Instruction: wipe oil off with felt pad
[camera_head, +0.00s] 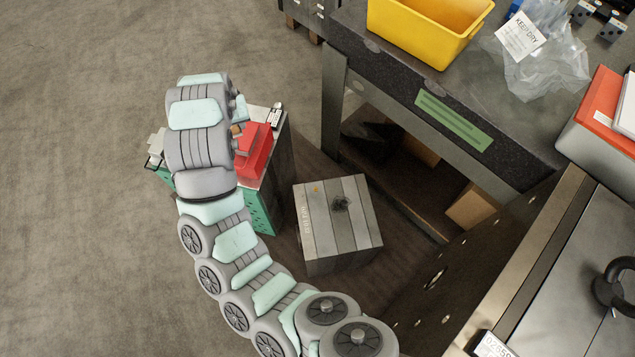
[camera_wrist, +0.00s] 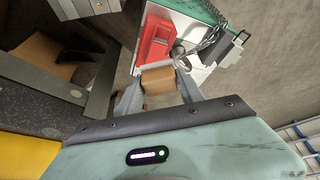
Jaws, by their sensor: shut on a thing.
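The mould base (camera_head: 326,236) is a grey steel block on the floor in the head view. A dark oil patch (camera_head: 341,204) lies near the middle of its striped top. In the wrist view my gripper (camera_wrist: 159,84) is shut on a tan block, which looks like the felt pad (camera_wrist: 158,80). The pad is held between the two fingers above the white-topped green cart. In the head view my arm hides most of the gripper, which is left of the mould base and apart from it. The oil patch is not visible in the wrist view.
Open floor (camera_head: 80,180) lies at left.

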